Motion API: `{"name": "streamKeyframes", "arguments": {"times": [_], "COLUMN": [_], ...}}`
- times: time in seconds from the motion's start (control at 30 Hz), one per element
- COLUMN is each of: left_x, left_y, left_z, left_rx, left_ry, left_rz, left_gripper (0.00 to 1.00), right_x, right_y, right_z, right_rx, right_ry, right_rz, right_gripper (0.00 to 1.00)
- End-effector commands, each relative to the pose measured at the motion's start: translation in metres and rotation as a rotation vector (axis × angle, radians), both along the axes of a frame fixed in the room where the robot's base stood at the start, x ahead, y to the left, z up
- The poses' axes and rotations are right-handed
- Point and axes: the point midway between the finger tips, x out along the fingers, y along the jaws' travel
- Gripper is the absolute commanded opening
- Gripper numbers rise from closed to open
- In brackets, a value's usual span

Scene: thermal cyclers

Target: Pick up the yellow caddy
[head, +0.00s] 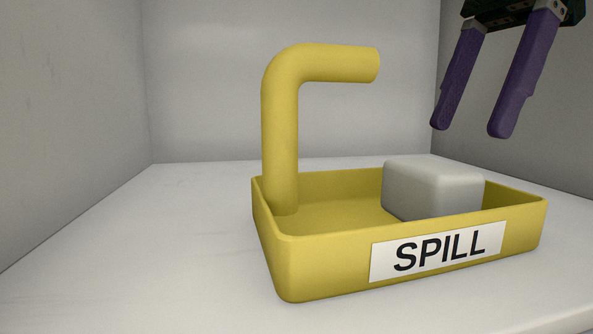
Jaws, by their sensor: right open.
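The yellow caddy (330,264) is a shallow open tray on a white surface, with a white "SPILL" label on its front wall. A thick yellow handle (281,130) rises from its left end and bends to the right at the top, ending free. My right gripper (470,132) has purple fingers pointing down. It is open and empty, above the right part of the caddy, to the right of the handle's free end and apart from it. My left gripper is not in view.
A pale grey rounded block (432,188) sits inside the caddy at the right. Grey walls enclose the white surface (130,250) at the back, left and right. The surface left of the caddy is clear.

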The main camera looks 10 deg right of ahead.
Motion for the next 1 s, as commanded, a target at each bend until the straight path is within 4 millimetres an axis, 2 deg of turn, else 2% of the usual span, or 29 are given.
{"name": "streamKeyframes", "arguments": {"times": [0.3,0.53,0.73,0.8,1.0], "left_x": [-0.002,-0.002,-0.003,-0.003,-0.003], "left_y": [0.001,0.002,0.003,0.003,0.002], "left_z": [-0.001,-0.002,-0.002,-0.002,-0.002], "left_rx": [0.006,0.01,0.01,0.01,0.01], "left_ry": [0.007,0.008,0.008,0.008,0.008], "left_rz": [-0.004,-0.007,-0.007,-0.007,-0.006], "left_gripper": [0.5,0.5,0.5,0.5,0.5], "right_x": [-0.007,-0.008,-0.012,-0.013,-0.013], "right_y": [0.058,0.077,0.11,0.117,0.119], "right_z": [0.0,0.0,0.0,-0.003,-0.011], "right_rx": [0.001,0.001,0.001,0.001,0.002], "right_ry": [-0.001,0.0,-0.001,0.001,0.0], "right_rz": [0.007,0.004,0.006,0.003,0.001], "right_gripper": [0.66,0.66,0.66,0.66,0.66]}}
